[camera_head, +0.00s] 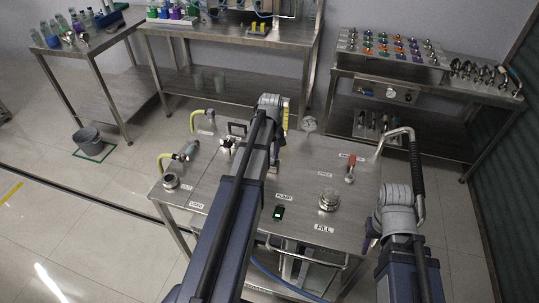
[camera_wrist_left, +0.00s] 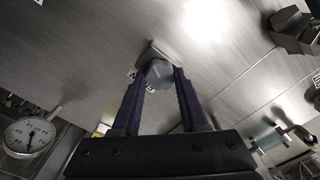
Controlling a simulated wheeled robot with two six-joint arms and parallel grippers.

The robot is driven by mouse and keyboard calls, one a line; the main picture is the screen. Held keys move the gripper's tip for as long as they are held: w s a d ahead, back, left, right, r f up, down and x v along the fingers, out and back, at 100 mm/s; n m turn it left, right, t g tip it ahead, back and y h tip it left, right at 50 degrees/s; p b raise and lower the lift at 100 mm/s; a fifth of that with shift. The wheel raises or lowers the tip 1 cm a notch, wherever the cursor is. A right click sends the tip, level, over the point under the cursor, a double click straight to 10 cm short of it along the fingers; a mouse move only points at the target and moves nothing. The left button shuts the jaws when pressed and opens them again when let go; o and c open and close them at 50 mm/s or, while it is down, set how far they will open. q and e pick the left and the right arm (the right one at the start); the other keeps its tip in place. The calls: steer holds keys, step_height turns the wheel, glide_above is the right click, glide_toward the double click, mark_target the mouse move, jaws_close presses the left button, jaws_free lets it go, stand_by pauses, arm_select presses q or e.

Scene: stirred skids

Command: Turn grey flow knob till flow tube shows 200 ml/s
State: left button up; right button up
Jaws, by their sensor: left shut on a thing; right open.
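The grey knob (camera_wrist_left: 158,73) sits between the two purple fingers of my left gripper (camera_wrist_left: 160,80) in the left wrist view. The fingers are shut on its sides. In the head view my left arm hides the knob, and only a little of my left gripper (camera_head: 275,152) shows. A narrow upright part with yellow on it (camera_head: 286,110), possibly the flow tube, shows just behind my left wrist; no reading on it can be made out. My right gripper (camera_head: 372,230) is open and empty at the right edge of the skid, partly hidden by its own wrist.
The steel skid top (camera_head: 310,165) carries a round FILL cap (camera_head: 328,200), a red-handled valve (camera_head: 350,170), a green switch (camera_head: 279,212) and yellow-handled fittings (camera_head: 168,160). A dial gauge (camera_head: 309,124) stands at the back.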

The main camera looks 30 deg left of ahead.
arm_select(q)
steer(key=shift+d, duration=0.15)
jaws_close()
steer(key=shift+s+m, duration=0.1)
steer(key=shift+m, duration=1.8)
steer(key=o, duration=0.9)
jaws_free()
steer(key=shift+o, duration=0.2)
step_height(320, 180, up, 8)
steer(key=p, duration=0.7)
steer(key=shift+p, duration=0.4)
steer(key=shift+f, duration=0.1)
